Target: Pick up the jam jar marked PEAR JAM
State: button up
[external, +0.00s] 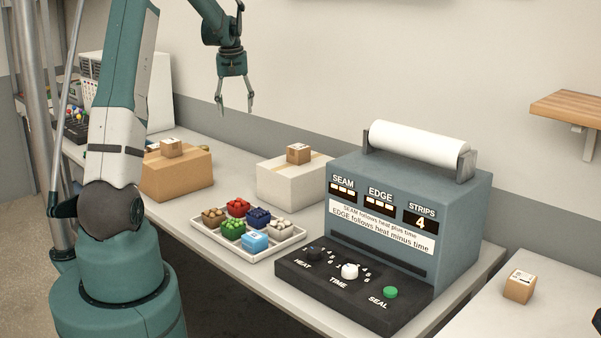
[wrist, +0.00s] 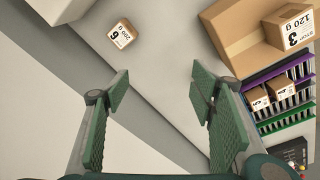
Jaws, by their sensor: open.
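I cannot make out a jam jar or the words PEAR JAM in either view. My gripper (external: 236,108) hangs high above the back of the bench in the external view. Its two fingers are spread apart with nothing between them.
A white tray (external: 209,244) holds several coloured containers. A sealing machine (external: 462,200) with knobs stands right of it. A brown box (external: 180,178) and a white box (external: 280,187) each carry a small carton. A shelf (external: 570,105) is on the wall.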

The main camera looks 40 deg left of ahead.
aim_at(202, 147)
jog(key=s+a+f+n, duration=0.1)
jog(key=a+f, duration=0.4)
jog(key=a, duration=0.1)
jog(key=s+a+f+n+g, duration=0.1)
jog(key=a+f, duration=0.5)
jog(key=a, duration=0.1)
jog(key=s+a+f+n+h+b, duration=0.1)
jog(key=a+f, duration=0.4)
jog(key=a, duration=0.2)
jog(key=shift+a+f, duration=0.1)
jog(key=shift+f, duration=0.2)
jog(key=shift+f, duration=0.1)
jog(key=shift+f, duration=1.15)
jog(key=shift+f, duration=0.15)
jog(key=shift+f, duration=2.5)
jog(key=shift+c, duration=0.7)
